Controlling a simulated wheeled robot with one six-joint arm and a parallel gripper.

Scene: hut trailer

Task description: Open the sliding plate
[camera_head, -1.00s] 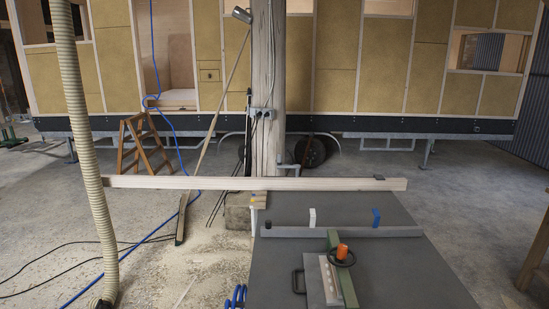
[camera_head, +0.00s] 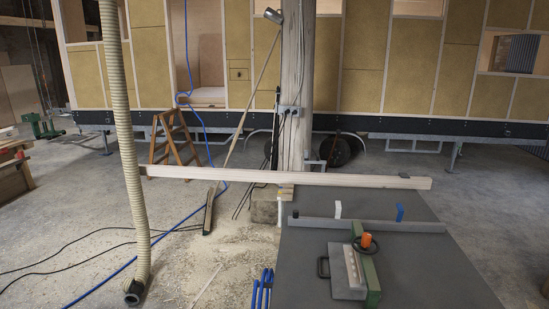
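A grey sliding plate (camera_head: 340,272) lies on the dark table (camera_head: 420,275) at the lower right. It has a black handle (camera_head: 322,267) on its left side and a pale strip along its right part. A green bar (camera_head: 370,275) runs beside the plate, with an orange knob (camera_head: 366,240) and a black wheel at its far end. A grey fence bar (camera_head: 385,225) crosses the table behind them. My gripper is not in the picture.
A long wooden beam (camera_head: 290,178) spans behind the table. A ribbed hose (camera_head: 130,170) stands at left with blue and black cables on the floor. A wooden post (camera_head: 296,90) and small stepladder (camera_head: 175,138) stand farther back. Concrete floor at left is mostly open.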

